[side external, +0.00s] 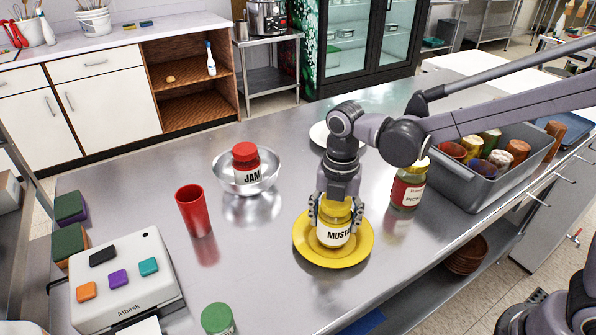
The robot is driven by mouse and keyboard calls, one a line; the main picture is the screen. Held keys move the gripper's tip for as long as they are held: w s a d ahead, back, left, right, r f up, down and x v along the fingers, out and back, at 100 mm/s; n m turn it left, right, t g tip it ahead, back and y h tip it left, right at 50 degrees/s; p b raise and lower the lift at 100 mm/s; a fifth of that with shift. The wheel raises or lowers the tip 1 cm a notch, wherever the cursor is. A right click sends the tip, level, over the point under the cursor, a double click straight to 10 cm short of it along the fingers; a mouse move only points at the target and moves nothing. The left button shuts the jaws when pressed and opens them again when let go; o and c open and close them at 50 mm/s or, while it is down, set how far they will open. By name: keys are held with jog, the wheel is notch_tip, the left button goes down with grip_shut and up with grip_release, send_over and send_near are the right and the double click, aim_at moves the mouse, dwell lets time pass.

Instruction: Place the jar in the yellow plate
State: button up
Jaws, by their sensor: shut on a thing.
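A mustard jar (333,234) with a yellow body and white label stands upright over the middle of the yellow plate (304,250). My gripper (335,213) points down from above and is shut on the jar, one finger on each side of it. The fingers hide parts of the jar's sides and its top. The jar's base appears to be at the plate's surface, but I cannot tell whether it touches. The plate lies flat on the steel counter.
A steel bowl (226,181) holds a red-lidded jam jar (247,168). A red cup (195,211) stands left. A white button box (126,283) and green-lidded jar (218,319) are at front left.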

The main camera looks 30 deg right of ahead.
jog(key=shift+f, duration=0.1)
jog(key=o, duration=1.5)
jog(key=shift+o, duration=0.2)
notch_tip(320, 180, up, 12)
jog(key=shift+r, duration=0.1)
jog(key=shift+s+d+m, duration=0.1)
jog(key=shift+d+m, duration=0.2)
jog(key=s+d+f+m+t, duration=0.2)
jog(key=d+m, duration=0.5)
jog(key=m, duration=0.6)
jog(key=s+d+f+m+t, duration=0.3)
jog(key=s+d+m+t, duration=0.2)
jog(key=m, duration=0.8)
jog(key=shift+s+d, duration=1.2)
jog(key=shift+s, duration=0.05)
